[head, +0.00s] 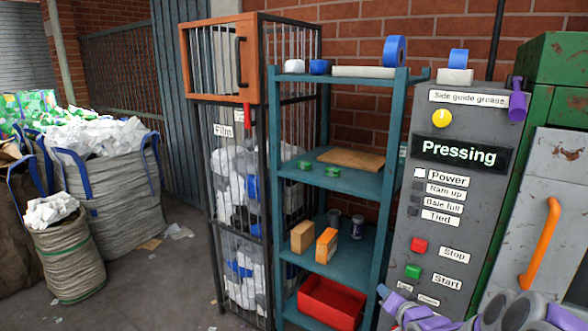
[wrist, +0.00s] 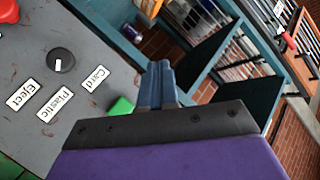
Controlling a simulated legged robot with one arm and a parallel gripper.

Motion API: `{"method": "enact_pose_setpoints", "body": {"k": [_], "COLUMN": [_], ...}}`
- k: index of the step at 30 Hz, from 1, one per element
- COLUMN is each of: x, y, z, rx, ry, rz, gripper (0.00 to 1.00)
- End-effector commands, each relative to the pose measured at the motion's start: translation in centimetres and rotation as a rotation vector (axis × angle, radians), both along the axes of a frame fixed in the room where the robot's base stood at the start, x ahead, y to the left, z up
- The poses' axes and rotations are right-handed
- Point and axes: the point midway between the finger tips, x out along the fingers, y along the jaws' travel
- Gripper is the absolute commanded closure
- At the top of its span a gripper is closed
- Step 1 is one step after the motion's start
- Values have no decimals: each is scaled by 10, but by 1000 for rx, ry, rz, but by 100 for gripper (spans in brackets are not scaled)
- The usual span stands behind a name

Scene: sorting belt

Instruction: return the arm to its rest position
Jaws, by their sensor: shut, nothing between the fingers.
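My gripper (wrist: 162,82) shows in the wrist view, with its blue-grey fingers together and nothing between them. It points toward the edge of a grey control panel and a teal shelf. Purple and grey parts of my arm show at the bottom right of the head view, in front of the lower control panel (head: 440,205). Whether the fingers touch the panel cannot be told.
The panel has a green button (wrist: 121,107) and a black knob (wrist: 61,61). A teal shelf (head: 345,178) with tape rolls, small boxes and a red bin (head: 330,302) stands left of it. A barred cage (head: 238,160) and filled sacks (head: 110,190) stand further left. Floor between is mostly clear.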

Motion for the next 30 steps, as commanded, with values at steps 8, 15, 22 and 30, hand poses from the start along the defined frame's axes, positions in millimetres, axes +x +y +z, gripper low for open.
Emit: {"method": "enact_pose_setpoints", "body": {"k": [8, 15, 22, 30], "x": [-54, -136, -237, -374], "y": [30, 48, 67, 95], "z": [14, 27, 44, 64], "rx": [-263, -434, -537, -568], "ry": [306, 582, 841, 1130], "rz": [39, 85, 159, 302], "gripper": [100, 100, 100, 100]}}
